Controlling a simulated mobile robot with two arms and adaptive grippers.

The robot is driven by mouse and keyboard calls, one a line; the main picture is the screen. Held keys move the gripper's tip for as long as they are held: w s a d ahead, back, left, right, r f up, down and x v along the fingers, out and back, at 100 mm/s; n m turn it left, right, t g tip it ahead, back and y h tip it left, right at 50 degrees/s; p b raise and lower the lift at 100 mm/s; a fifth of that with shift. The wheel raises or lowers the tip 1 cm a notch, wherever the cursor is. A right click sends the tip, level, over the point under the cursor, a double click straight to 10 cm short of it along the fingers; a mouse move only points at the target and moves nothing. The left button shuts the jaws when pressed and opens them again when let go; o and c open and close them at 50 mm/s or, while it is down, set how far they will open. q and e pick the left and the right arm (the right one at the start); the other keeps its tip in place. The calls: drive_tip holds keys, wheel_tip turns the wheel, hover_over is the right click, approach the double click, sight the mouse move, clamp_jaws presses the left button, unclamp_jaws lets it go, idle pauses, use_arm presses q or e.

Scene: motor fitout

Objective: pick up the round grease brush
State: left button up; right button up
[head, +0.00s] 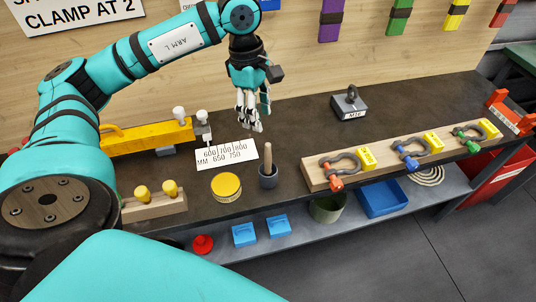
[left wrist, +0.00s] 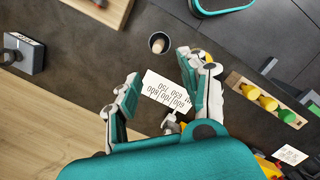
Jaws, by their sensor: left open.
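The round grease brush (head: 268,156) stands upright in a small dark cup (head: 268,182) near the front edge of the bench, with its pale wooden handle up. Its bristles are hidden in the cup. In the left wrist view the brush handle (left wrist: 158,44) is seen nearly end-on, ahead of the fingers. My left gripper (head: 253,120) is open and empty, above the bench and behind the brush, apart from it. It also shows in the left wrist view (left wrist: 160,68), its fingers spread over the white number card. My right gripper is not in view.
A yellow-lidded tin (head: 226,186) sits just left of the cup, and a white number card (head: 228,154) lies behind. A yellow clamp tool (head: 150,137) is left. A wooden board with shackles (head: 318,180) is right. A labelled weight (head: 349,106) stands at the back.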

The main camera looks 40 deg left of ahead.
sight(266, 144)
use_arm(q)
drive_tip(key=f, duration=0.3)
drive_tip(key=d+f+p, duration=0.1)
drive_tip(key=f, duration=0.1)
drive_tip(key=f+p, duration=0.1)
drive_tip(key=f, duration=0.2)
drive_tip(key=shift+d+f, duration=0.2)
drive_tip(key=shift+f, duration=0.15)
drive_tip(key=shift+w+d+f+p, duration=0.1)
drive_tip(key=shift+d+f+p, duration=0.1)
drive_tip(key=shift+f+p, duration=0.35)
drive_tip(key=f+p, duration=0.1)
drive_tip(key=d+f+p, duration=0.1)
drive_tip(key=f, duration=0.1)
drive_tip(key=shift+w+f, duration=0.1)
drive_tip(key=shift+f, duration=0.55)
drive_tip(key=shift+c, duration=0.3)
clamp_jaws()
